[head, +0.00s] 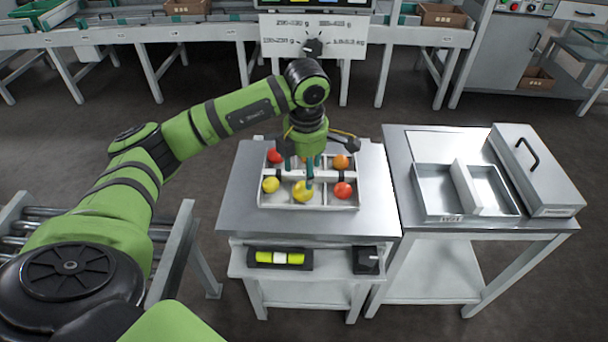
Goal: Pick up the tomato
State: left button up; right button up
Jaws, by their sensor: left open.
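A shallow pale tray (330,207) with compartments stands on a steel-topped table. It holds several tomatoes: a red one (274,156) back left, an orange one (341,162) back right, a small yellow one (270,184) front left, a larger yellow one (302,192) front middle and a red one (343,190) front right. My left gripper (303,170) points down over the middle of the tray, open, with teal fingers. One fingertip shows just behind the larger yellow tomato; I cannot tell whether they touch. The gripper and wrist hide part of the back middle. My right gripper is out of view.
A second table at the right holds an open two-part metal bin (437,190) and a closed case with a black handle (540,172). A lower front shelf (330,268) carries a yellow-green cylinder (280,258) and a black box (366,260). A roller conveyor (182,245) stands left.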

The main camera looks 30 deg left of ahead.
aim_at(303, 186)
pick_arm(q)
jog(key=shift+s+f, duration=0.25)
jog(key=shift+f, duration=0.4)
notch_tip(303, 186, down, 5)
jog(key=shift+w+a+f, duration=0.1)
jog(key=c, duration=0.6)
